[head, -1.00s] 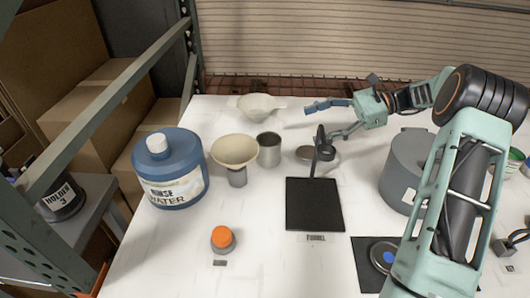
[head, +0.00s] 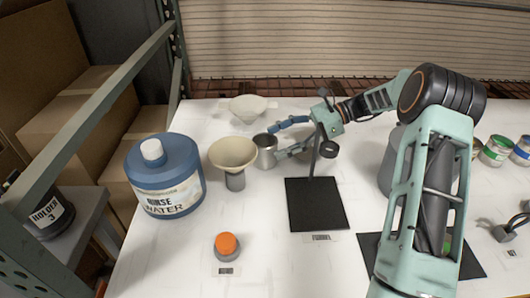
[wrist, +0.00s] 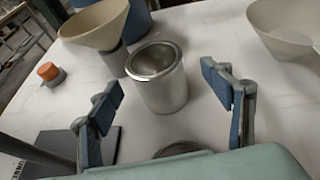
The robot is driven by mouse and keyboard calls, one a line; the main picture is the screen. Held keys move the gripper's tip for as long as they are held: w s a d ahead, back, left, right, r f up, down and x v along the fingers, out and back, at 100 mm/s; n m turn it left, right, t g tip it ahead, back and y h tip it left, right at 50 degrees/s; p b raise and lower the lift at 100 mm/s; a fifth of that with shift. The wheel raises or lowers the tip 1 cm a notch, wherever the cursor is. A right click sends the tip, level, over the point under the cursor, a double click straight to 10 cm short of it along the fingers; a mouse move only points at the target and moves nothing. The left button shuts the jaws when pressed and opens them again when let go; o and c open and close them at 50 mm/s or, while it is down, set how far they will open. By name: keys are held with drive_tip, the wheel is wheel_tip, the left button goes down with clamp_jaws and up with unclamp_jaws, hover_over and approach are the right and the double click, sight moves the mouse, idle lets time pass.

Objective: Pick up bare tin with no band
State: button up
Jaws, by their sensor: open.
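The bare silver tin (head: 265,152) stands upright and open-topped on the white table, right of the cream funnel, with no band visible. My gripper (head: 277,142) is open and reaches in from the right, its fingertips close to the tin's right side. In the wrist view the tin (wrist: 160,88) shows ahead, between the two spread blue-padded fingers (wrist: 164,84). The fingers do not close on it. Whether a fingertip touches it I cannot tell.
A cream funnel (head: 232,153) on a grey holder stands just left of the tin, beside the blue rinse water jug (head: 165,172). A pale bowl-like funnel (head: 248,108) is behind. A black stand (head: 315,203) is in front. Banded tins (head: 495,151) stand far right.

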drive_tip(key=x, duration=0.4)
drive_tip(key=shift+s+a+f, duration=0.2)
drive_tip(key=shift+a+f, duration=0.05)
drive_tip(key=shift+c, duration=0.2)
drive_tip(key=c, duration=1.2)
